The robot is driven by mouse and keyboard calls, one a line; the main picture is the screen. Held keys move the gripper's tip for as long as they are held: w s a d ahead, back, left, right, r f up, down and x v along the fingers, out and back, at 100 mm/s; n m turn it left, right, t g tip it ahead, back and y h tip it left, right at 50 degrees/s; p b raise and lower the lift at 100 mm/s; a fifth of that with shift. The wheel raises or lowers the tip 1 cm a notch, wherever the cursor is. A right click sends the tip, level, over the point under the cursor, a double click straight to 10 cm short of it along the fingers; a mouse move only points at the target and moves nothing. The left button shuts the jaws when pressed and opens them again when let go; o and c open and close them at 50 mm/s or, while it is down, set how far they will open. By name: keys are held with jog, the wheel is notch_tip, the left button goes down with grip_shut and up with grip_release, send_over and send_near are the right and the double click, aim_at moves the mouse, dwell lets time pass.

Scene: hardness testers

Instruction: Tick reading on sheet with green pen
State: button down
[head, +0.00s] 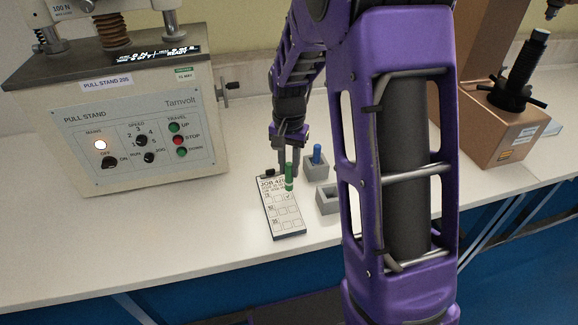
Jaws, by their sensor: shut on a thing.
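The job sheet (284,218) lies on a dark clipboard on the white bench. Its heading starts "JOB 425", with rows of boxes below, and a small dark mark shows in an upper right box. The green pen (289,178) stands roughly upright over the sheet's upper right part. My gripper (289,168) is shut on the green pen, holding it near its top. I cannot tell whether the pen's tip touches the paper. Part of the sheet's heading is hidden behind the pen.
A blue pen (317,153) stands in a grey holder (316,170) behind the sheet. An empty-looking grey holder (327,201) is right of the sheet, partly hidden by my arm. The pull stand (140,130) is at left, another tester (508,125) at right.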

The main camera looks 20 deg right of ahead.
jog(key=shift+r+p, duration=1.65)
jog(key=shift+r, duration=0.8)
